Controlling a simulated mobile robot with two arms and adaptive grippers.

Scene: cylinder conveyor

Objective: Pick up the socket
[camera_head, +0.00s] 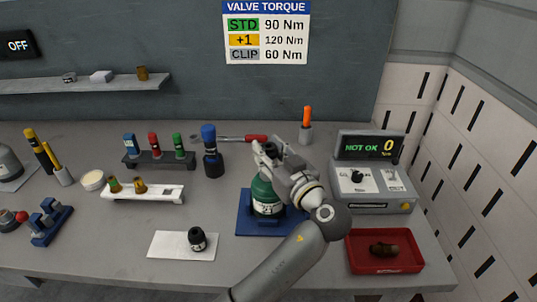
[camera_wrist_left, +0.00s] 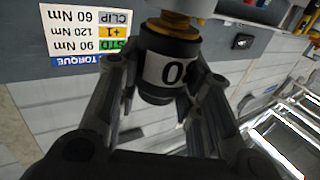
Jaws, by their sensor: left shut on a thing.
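My left gripper (camera_head: 272,156) is over the green gas cylinder (camera_head: 264,190), which stands on a blue base (camera_head: 246,226). In the left wrist view, the gripper (camera_wrist_left: 163,72) is shut on a black socket (camera_wrist_left: 152,88) with a white band marked 0. A brass part (camera_wrist_left: 172,26) adjoins the socket's end; I cannot tell how far they are engaged. In the head view the gripper mostly hides the held socket. Another black socket-like piece (camera_head: 197,239) with a pale label stands on a white sheet (camera_head: 165,244). My right gripper is out of view.
A tester (camera_head: 372,146) reading NOT OK 0 and a red tray (camera_head: 385,265) with a brown fitting are at right. A blue-topped black bottle (camera_head: 212,160), marker rack (camera_head: 160,163) and red-handled wrench (camera_head: 240,138) are at left and behind.

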